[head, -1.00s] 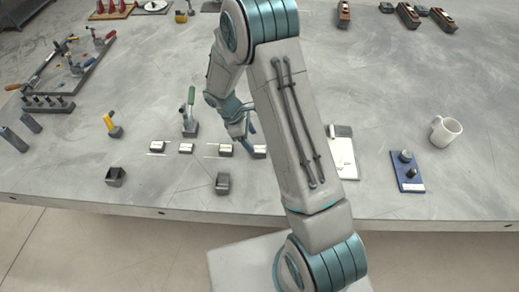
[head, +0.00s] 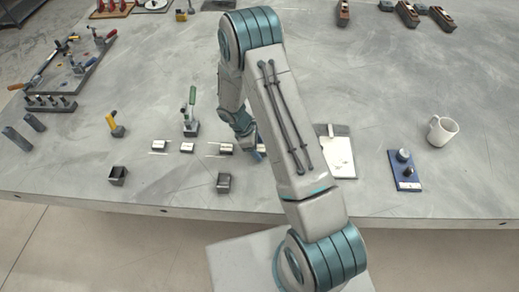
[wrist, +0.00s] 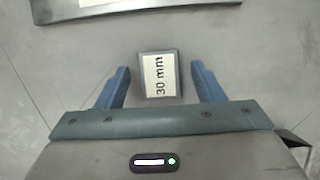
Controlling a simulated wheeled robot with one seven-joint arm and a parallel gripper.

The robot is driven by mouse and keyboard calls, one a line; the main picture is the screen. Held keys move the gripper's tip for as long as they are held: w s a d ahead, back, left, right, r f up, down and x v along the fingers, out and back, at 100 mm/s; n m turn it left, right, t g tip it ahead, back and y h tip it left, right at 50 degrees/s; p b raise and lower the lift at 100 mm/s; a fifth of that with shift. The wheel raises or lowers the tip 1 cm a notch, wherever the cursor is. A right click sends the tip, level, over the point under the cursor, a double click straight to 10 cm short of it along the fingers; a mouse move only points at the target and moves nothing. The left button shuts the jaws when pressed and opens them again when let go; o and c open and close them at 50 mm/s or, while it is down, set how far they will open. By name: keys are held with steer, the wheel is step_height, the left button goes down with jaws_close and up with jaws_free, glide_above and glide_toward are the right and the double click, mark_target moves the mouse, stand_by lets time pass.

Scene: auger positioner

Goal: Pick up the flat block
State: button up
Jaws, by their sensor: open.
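A small flat block (wrist: 160,75) with a white top marked "30 mm" and dark edges lies on the grey table in the wrist view. My gripper (wrist: 160,70) is open, with one blue finger on each side of the block and a gap on both sides. Nothing is held. In the head view my gripper (head: 254,150) is low at the right end of a row of small blocks, partly hidden by my arm. The block between my fingers is mostly hidden there.
Other small light-topped blocks (head: 187,147) lie to the left in the row. A green-handled clamp (head: 190,118) stands behind the row. A white plate (head: 339,155), blue fixture (head: 404,170) and mug (head: 442,130) are to the right.

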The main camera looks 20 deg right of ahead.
jaws_close()
steer(key=shift+r, duration=0.15)
